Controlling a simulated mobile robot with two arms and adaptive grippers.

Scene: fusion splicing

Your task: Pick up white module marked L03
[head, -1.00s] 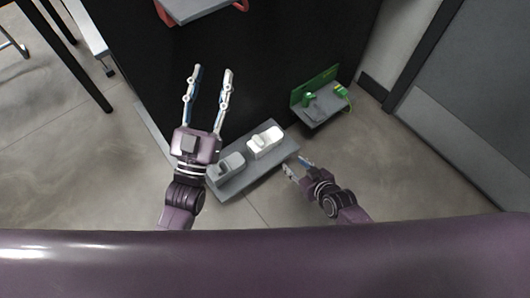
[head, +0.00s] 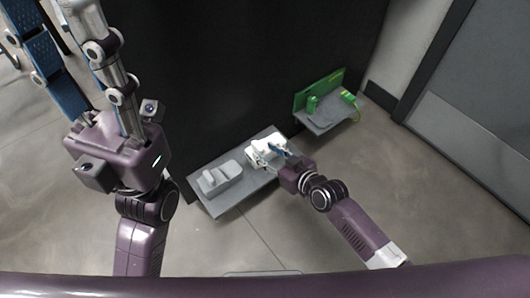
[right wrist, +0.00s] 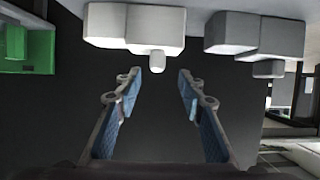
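The white module (head: 267,141) sits on the right part of a grey shelf; no L03 marking is legible. In the right wrist view the white module (right wrist: 134,25) appears at the top, with a small knob facing my fingers. My right gripper (right wrist: 160,76) is open and empty, its two blue-padded fingers apart and pointing toward the module. In the head view the right gripper (head: 268,153) overlaps the module's near side; contact cannot be told. My left gripper (head: 68,22) is large at the upper left, fingers spread, with nothing between them.
A grey module (head: 219,178) sits on the left part of the grey shelf (head: 236,200); it also shows in the right wrist view (right wrist: 255,35). A green board (head: 318,92) stands on another grey ledge to the right. A dark panel (head: 230,60) rises behind the shelf.

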